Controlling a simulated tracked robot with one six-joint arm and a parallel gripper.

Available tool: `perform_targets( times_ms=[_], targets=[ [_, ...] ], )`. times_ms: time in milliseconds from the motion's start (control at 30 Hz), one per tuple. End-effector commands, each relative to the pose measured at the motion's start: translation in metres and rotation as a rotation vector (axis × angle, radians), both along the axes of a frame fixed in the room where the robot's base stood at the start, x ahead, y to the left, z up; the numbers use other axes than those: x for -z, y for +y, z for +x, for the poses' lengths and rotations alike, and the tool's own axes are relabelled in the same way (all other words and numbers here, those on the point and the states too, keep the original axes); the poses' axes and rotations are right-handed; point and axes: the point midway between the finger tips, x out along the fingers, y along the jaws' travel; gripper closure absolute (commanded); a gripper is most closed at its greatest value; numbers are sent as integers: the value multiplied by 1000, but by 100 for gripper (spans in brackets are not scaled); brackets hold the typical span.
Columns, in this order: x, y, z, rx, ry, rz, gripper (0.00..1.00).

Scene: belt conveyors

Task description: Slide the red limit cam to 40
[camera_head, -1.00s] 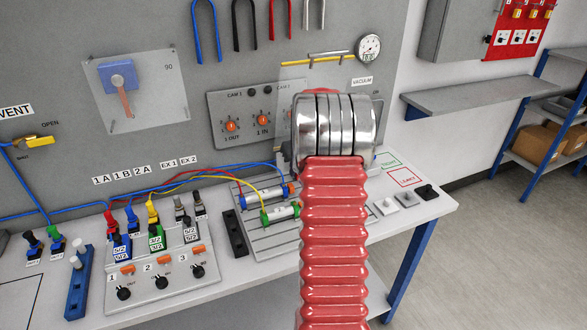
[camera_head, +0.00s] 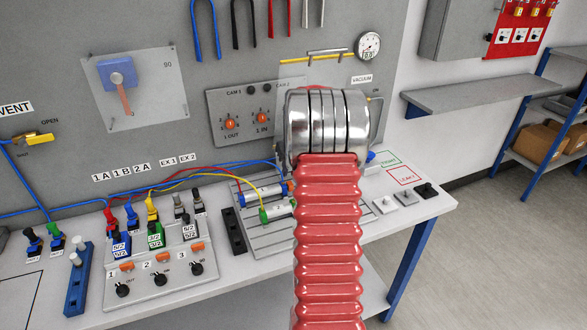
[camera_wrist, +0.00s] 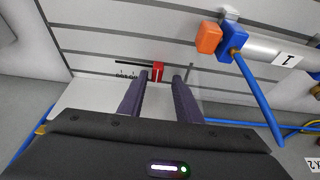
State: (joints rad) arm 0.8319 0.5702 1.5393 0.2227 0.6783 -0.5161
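The red limit cam (camera_wrist: 158,70) is a small red block on a dark slotted scale (camera_wrist: 128,64) in the wrist view. Small marks and figures lie left of the cam, too small to read. My gripper (camera_wrist: 160,77) has its two dark fingers apart, pointing at the cam. The cam shows in the gap between the fingertips; I cannot tell whether either finger touches it. In the head view my arm hides the cam and the gripper.
A cylinder marked 1 (camera_wrist: 282,56) with an orange and blue end and a blue hose lies right of the fingers. In the head view, valves and tubes cover the bench left of my arm. A gauge (camera_head: 368,45) hangs on the panel behind.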

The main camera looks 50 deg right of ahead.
Motion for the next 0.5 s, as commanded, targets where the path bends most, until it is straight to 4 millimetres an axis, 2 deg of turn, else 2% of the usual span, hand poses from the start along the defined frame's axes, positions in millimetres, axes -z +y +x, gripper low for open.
perform_targets(
  times_ms=[267,500],
  targets=[
    [-10,1,-3,1,-2,-3,69],
    [-40,7,-15,1,-2,-1,69]
  ],
)
